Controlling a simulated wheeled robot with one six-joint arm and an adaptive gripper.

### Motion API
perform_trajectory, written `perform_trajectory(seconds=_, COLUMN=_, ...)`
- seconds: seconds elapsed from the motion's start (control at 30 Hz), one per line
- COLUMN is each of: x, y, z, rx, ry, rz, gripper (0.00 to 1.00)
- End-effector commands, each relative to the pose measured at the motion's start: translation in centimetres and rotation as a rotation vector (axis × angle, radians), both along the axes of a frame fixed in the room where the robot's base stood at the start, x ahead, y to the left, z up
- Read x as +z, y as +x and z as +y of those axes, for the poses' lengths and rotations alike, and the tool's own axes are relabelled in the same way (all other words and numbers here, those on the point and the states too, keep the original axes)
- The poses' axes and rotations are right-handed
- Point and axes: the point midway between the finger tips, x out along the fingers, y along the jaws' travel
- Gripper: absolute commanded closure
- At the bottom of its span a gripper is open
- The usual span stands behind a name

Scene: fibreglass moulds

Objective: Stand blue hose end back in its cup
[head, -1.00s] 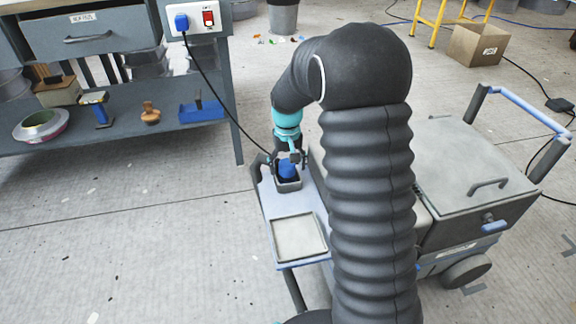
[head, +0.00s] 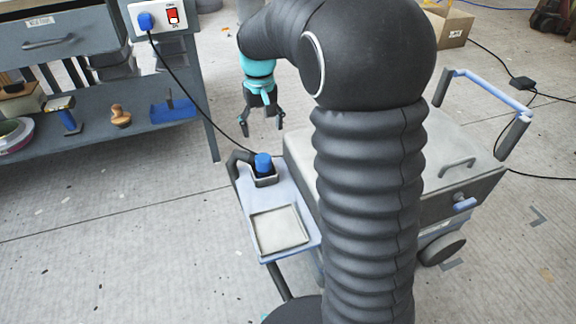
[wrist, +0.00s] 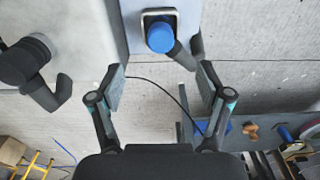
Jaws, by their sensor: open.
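The blue hose end (head: 263,162) stands roughly upright in a small square grey cup (head: 265,181) on the cart's side shelf. A dark hose or handle piece curves beside the cup. In the wrist view the blue end (wrist: 160,36) shows from above, against the cup's pale rim (wrist: 159,11). My gripper (head: 262,128) is open and empty, raised above and beyond the cup, apart from the blue end. In the wrist view my gripper's fingers (wrist: 160,78) are spread, with bare floor between them. How deep the blue end sits is hidden.
A shallow pale tray (head: 278,231) lies on the shelf (head: 309,222) in front of the cup. The grey cart (head: 440,155) stands to the right. A workbench (head: 85,80) with a socket box (head: 160,17) and black cable is at left. Open floor lies between.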

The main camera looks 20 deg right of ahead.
Motion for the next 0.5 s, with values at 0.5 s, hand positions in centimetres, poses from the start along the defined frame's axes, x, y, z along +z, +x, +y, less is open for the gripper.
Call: perform_trajectory(seconds=0.5, x=7.3, y=-15.6, z=0.0, rx=0.000, ry=0.000, rz=-0.245, gripper=0.22)
